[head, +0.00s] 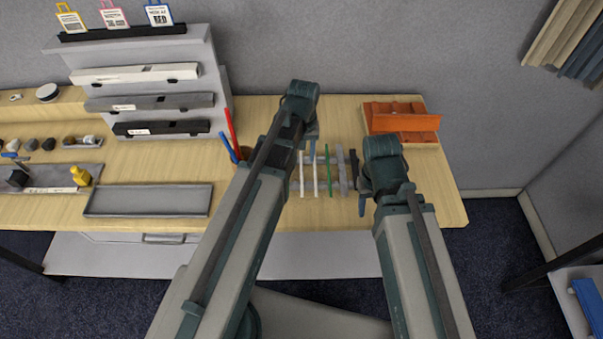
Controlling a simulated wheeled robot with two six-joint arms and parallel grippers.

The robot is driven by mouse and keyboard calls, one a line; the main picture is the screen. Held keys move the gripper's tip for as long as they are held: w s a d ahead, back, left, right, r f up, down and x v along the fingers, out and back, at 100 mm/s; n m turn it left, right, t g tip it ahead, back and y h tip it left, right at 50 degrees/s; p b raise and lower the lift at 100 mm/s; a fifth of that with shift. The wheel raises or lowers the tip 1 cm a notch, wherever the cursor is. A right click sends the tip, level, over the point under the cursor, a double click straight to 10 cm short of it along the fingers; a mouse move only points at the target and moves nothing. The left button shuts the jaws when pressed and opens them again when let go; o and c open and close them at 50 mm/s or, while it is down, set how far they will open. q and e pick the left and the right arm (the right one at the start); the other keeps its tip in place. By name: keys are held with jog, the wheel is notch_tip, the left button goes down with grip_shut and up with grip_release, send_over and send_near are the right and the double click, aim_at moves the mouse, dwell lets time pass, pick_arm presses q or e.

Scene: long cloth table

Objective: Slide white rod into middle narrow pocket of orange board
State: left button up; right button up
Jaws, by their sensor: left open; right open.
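Two thin white rods, one (301,176) and another (315,175), stand side by side with a green rod (329,172) at a grey rack (342,172) in the middle. My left gripper (311,140) is open just behind the rods, largely hidden by its own wrist. My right gripper (363,205) is open to the right of the rack and in front of the board, partly hidden by its wrist. Neither visibly holds anything.
A brown cup (242,155) with red and blue sticks stands left of my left arm. An empty grey tray (148,201) lies further left, below a stepped grey shelf (215,60). The table (435,200) is clear at the right, near its edge.

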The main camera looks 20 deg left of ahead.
aim_at(302, 171)
pick_arm(q)
jog(key=f+b, duration=0.2)
jog(key=s+f+b, duration=0.1)
jog(key=f+b, duration=0.1)
jog(key=shift+a+f, duration=0.1)
jog(key=shift+a, duration=0.05)
jog(key=shift+f+b, duration=0.55)
jog(key=shift+b, duration=0.15)
jog(key=shift+r, duration=0.1)
jog(key=shift+c, duration=0.2)
grip_shut()
